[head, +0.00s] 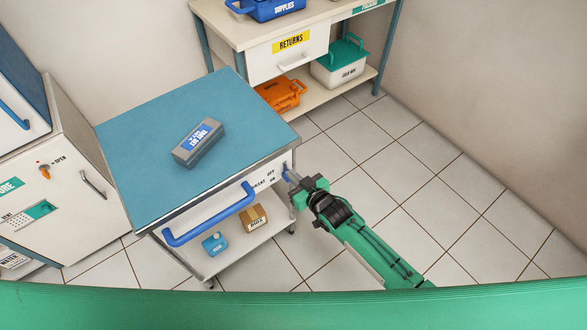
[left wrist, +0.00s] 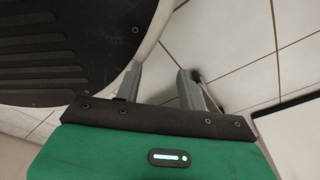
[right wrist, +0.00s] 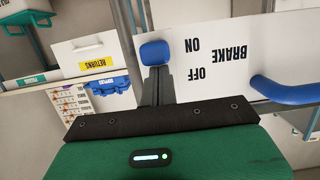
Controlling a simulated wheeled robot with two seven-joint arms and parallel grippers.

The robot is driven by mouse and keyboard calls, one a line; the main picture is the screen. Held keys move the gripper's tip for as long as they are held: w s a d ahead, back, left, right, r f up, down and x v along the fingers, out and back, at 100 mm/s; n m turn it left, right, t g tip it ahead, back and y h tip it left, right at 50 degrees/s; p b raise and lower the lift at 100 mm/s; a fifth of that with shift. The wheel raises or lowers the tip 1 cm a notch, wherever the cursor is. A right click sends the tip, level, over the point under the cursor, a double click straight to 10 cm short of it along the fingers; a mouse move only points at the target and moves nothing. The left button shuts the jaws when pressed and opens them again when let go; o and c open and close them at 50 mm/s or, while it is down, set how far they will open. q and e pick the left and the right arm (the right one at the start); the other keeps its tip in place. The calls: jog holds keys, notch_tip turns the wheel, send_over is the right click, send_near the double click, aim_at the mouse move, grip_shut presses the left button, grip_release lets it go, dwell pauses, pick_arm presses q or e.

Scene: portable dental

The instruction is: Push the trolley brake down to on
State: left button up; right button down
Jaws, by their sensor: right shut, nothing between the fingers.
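The trolley (head: 150,130) has a blue top and a white front panel printed BRAKE, OFF and ON. The brake's blue paddle (right wrist: 155,52) sticks out beside these words; in the upside-down right wrist view it appears about level with ON. In the head view the blue brake (head: 286,173) is at the panel's right end, partly hidden by my gripper. My right gripper (head: 291,178) is shut and empty, with its fingertips (right wrist: 158,85) right at the paddle; I cannot tell whether they touch. My left gripper (left wrist: 162,85) is open and empty, outside the head view.
A blue handle (head: 210,218) runs along the trolley front. A grey box (head: 198,143) lies on its top, with two small boxes on the shelf below. A bench (head: 240,28) with bins stands behind and a cabinet (head: 55,170) at left. Floor at right is clear.

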jog(key=shift+r+p, duration=0.35)
jog(key=shift+p, duration=0.1)
notch_tip(320, 180, up, 4)
jog(key=p, duration=0.3)
jog(key=shift+f, duration=0.1)
pick_arm(q)
jog(key=s, duration=0.3)
jog(key=s+b, duration=0.1)
jog(key=shift+s+a+r, duration=0.1)
jog(key=shift+s+a, duration=0.2)
jog(key=shift+s, duration=0.1)
pick_arm(e)
jog(key=v, duration=1)
jog(key=shift+f, duration=0.25)
pick_arm(q)
jog(key=shift+w, duration=0.1)
